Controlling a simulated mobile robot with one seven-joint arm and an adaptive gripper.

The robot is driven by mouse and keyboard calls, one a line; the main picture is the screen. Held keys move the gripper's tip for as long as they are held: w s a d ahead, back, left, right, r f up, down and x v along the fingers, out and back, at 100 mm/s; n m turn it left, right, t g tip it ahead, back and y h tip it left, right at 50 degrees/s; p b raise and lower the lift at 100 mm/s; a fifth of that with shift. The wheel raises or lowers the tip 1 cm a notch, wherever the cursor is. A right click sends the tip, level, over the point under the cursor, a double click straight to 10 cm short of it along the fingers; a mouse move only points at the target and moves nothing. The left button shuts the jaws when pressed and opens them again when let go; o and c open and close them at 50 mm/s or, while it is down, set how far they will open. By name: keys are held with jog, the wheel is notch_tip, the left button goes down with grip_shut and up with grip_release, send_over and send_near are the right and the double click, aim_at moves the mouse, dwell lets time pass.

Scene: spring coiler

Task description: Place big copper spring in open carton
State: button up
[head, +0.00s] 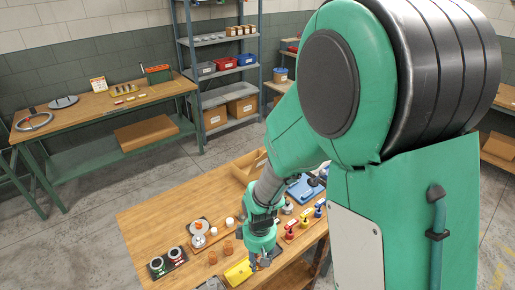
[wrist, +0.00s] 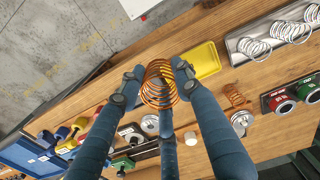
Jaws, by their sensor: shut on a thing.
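In the wrist view the big copper spring (wrist: 159,88) is between the fingertips of my gripper (wrist: 157,80), which is shut on it. It hangs clear above the wooden workbench (wrist: 285,85), near a yellow tray (wrist: 205,60). In the head view my gripper (head: 264,260) is over the front part of the bench, just right of the yellow tray (head: 238,272); the held spring is too small to make out there. The open carton (head: 247,166), brown with raised flaps, appears to stand at the back of the bench, partly hidden by my arm. I cannot see it in the wrist view.
Steel springs (wrist: 255,48) lie in a metal tray. Colored-handled tools (head: 305,222) and a blue tray (head: 303,190) lie right of my arm. The bench's left back is clear.

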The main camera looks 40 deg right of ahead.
aim_at(259, 256)
notch_tip(259, 256, up, 8)
jog(key=shift+f, duration=0.2)
jog(key=w+d+r+n+p, duration=0.2)
jog(key=w+d+n, duration=0.3)
jog(key=w, duration=0.6)
jog(key=w+d+r+n+p, duration=0.1)
jog(key=w+d+n, duration=0.1)
jog(key=w+d, duration=0.65)
jog(key=w+d+r+n+p, duration=0.2)
jog(key=w+d+n, duration=0.25)
jog(key=w, duration=0.85)
jog(key=w+d+f+n+p, duration=0.1)
jog(key=w+d+f+n, duration=0.2)
jog(key=w+d, duration=0.35)
jog(key=w+d+f+n+p, duration=0.2)
jog(key=w+d+n, duration=0.1)
jog(key=w+d, duration=0.3)
jog(key=f, duration=0.3)
jog(key=w+f, duration=0.1)
jog(key=f, duration=0.1)
jog(key=shift+a+f, duration=0.2)
jog(key=shift+a, duration=0.15)
jog(key=shift+f, duration=3.1)
